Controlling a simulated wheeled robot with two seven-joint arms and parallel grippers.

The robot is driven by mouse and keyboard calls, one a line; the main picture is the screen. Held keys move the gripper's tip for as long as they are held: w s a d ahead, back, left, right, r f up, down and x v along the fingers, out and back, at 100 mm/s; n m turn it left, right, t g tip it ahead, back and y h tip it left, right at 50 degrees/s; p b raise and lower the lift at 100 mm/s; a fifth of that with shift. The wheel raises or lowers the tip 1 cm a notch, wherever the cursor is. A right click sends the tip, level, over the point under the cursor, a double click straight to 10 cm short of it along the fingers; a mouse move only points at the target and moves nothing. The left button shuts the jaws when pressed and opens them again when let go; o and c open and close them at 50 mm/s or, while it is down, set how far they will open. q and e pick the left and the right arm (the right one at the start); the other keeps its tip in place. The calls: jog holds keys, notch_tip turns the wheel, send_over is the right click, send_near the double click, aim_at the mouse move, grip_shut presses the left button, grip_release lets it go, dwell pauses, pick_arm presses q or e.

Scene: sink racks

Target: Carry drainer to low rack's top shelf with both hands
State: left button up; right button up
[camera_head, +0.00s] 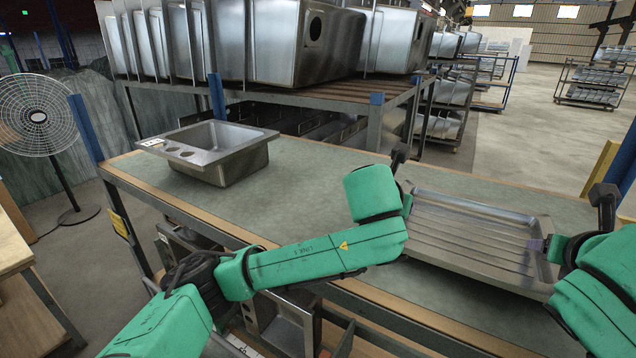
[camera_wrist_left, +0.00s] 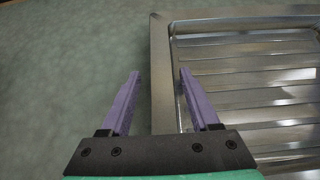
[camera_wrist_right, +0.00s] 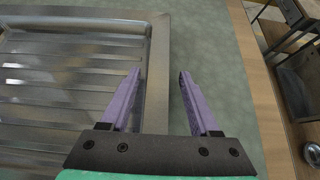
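The drainer (camera_head: 475,235) is a shallow grey metal tray with ridges. It lies flat on the green top shelf of the low rack (camera_head: 315,205), at the right. My left gripper (camera_wrist_left: 158,75) is open, with its purple fingers on either side of the drainer's left rim (camera_wrist_left: 160,60). My right gripper (camera_wrist_right: 160,75) is open too, with its fingers on either side of the drainer's right rim (camera_wrist_right: 158,60). Whether the fingers touch the rim cannot be told. In the head view, my left arm hides the drainer's near left corner.
A steel sink (camera_head: 222,150) sits on the same shelf at the left, with clear green surface between it and the drainer. A taller rack (camera_head: 340,90) holding several sinks stands behind. A fan (camera_head: 40,115) stands at far left. A blue post (camera_head: 85,128) rises at the shelf's left corner.

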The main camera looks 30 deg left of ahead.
pick_arm(q)
jog(key=shift+s+d+r, duration=0.1)
jog(key=shift+s, duration=0.05)
pick_arm(e)
jog(key=shift+s, duration=0.15)
pick_arm(q)
jog(key=v, duration=1.2)
jog(key=shift+s, duration=0.1)
pick_arm(e)
jog(key=shift+s+a+r, duration=0.1)
pick_arm(q)
jog(key=shift+s, duration=0.1)
pick_arm(e)
jog(key=v, duration=1.2)
jog(key=shift+s, duration=0.15)
pick_arm(q)
jog(key=shift+w, duration=0.25)
pick_arm(e)
jog(key=shift+w, duration=0.2)
